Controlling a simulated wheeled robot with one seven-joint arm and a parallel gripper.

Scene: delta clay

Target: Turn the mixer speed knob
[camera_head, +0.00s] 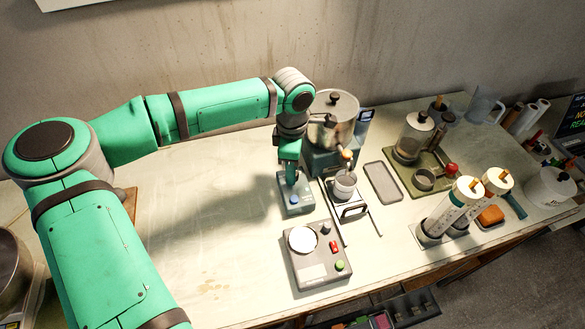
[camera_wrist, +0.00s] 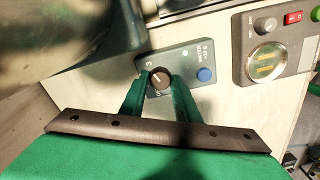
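The mixer speed knob (camera_wrist: 160,79) is a dark round knob with a pale pointer mark, on a small grey-blue control box. In the wrist view it sits between the two fingertips of my gripper (camera_wrist: 159,88), one green finger on each side. I cannot tell whether the fingers touch it. A blue button (camera_wrist: 204,75) is on the same box, to the right of the knob. In the head view my gripper (camera_head: 291,182) points down over the control box (camera_head: 299,207) and hides the knob there.
A metal mixing vessel (camera_head: 334,115) stands just behind the box. A grey device with a round plate (camera_head: 302,239), red switch and green button is in front. A small cup (camera_head: 345,185) on a stand is to the right.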

